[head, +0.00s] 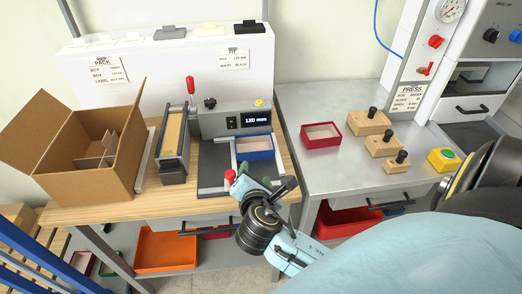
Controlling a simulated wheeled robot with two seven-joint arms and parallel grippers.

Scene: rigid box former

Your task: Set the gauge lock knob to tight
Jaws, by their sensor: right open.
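The gauge (235,120) is a grey unit on the wooden bench, with a display reading 120 mm. A small black knob (210,103) stands on its upper left; it looks like the lock knob, but its setting is too small to read. A red-ended handle (230,175) sits at the front of the gauge's dark base. My right gripper (265,186) is open over the front edge of that base, close to the red-ended handle and apart from the black knob. Whether it touches the handle is unclear. My left gripper is not in view.
A blue-edged tray (255,154) lies on the gauge base. An open cardboard box (76,160) stands at left. The steel table (300,103) at right holds a red tray (321,144) and several knobbed wooden blocks (367,124).

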